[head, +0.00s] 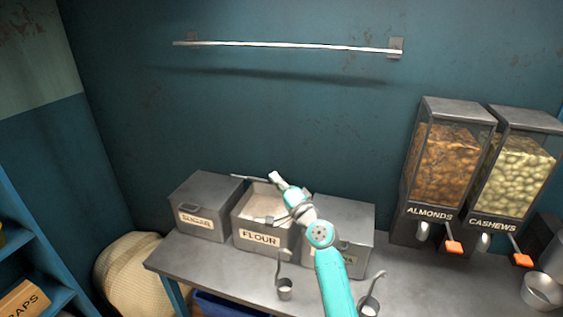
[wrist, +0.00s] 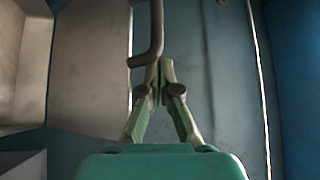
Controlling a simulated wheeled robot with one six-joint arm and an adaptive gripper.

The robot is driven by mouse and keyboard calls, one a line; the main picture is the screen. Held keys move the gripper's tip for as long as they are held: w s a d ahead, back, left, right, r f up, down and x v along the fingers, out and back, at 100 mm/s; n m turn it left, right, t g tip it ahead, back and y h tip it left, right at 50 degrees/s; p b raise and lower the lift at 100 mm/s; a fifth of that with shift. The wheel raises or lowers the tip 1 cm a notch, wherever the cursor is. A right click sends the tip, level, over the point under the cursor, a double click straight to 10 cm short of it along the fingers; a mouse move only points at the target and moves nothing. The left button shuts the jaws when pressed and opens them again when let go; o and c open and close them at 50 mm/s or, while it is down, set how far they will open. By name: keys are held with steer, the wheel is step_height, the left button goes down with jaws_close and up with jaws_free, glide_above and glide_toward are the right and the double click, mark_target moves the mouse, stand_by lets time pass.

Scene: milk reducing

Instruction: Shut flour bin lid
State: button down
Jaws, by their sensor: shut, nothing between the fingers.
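The flour bin (head: 258,239) is a grey box labelled FLOUR, between two other bins on the counter. Its top is open and pale flour (head: 262,203) shows inside. A thin grey edge at the bin's back looks like the raised lid (head: 250,178), seen nearly edge-on. My gripper (head: 275,177) is at the upper back of the bin, beside that edge. In the wrist view my gripper (wrist: 160,88) has its fingers together and empty. A dark bent handle (wrist: 156,35) is right by the fingertips; I cannot tell whether they touch.
A closed sugar bin (head: 203,219) stands left, and another grey bin (head: 350,217) stands right, partly behind my arm. Metal scoops (head: 285,288) lie in front. Almond (head: 445,165) and cashew (head: 515,170) dispensers stand right. A wall rail (head: 290,45) runs above.

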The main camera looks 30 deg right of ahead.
steer(key=s+a+f, duration=0.2)
steer(key=a+f, duration=0.1)
steer(key=f, duration=0.3)
steer(key=shift+s+a+f, duration=0.15)
steer(key=shift+s+f, duration=0.05)
stand_by(0.4)
